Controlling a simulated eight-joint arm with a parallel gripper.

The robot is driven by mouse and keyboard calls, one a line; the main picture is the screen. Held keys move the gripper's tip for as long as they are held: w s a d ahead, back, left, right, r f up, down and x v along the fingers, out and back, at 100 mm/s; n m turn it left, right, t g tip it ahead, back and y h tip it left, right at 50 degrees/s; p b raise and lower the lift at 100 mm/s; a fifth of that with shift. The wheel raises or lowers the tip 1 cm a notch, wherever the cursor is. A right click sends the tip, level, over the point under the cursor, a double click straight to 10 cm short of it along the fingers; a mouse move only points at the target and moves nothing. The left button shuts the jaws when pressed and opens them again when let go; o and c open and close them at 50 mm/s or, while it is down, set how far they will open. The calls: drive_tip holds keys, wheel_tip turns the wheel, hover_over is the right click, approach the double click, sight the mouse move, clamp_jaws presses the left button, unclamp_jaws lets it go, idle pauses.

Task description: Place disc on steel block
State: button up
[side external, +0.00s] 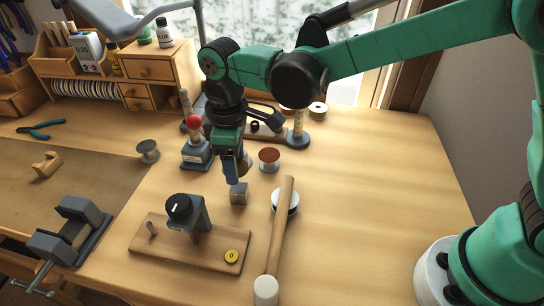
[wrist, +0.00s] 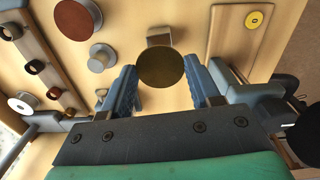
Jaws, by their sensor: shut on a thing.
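A dark brass disc (wrist: 161,67) sits between the two fingers of my gripper (wrist: 163,86) in the wrist view, and the fingers are shut on its sides. In the side view my gripper (side external: 233,176) points down, just above and behind the small steel block (side external: 239,194). The disc is mostly hidden there, with only a brassy edge showing beside the fingers. The block stands on the bench. In the wrist view the block (wrist: 158,36) shows partly behind the disc's upper edge. I cannot tell the exact height of the disc over the block.
A mallet (side external: 281,218) lies right of the block. A wooden board (side external: 150,247) with a dark-knobbed device (side external: 180,208) and a yellow ring (side external: 231,256) lies in front. A red-topped spool (side external: 269,156) and a red-ball device (side external: 196,153) stand behind. The right bench is clear.

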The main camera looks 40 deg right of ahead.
sight(238, 188)
drive_tip(key=shift+f, duration=2.35)
drive_tip(key=shift+f, duration=0.15)
drive_tip(key=o, duration=1.2)
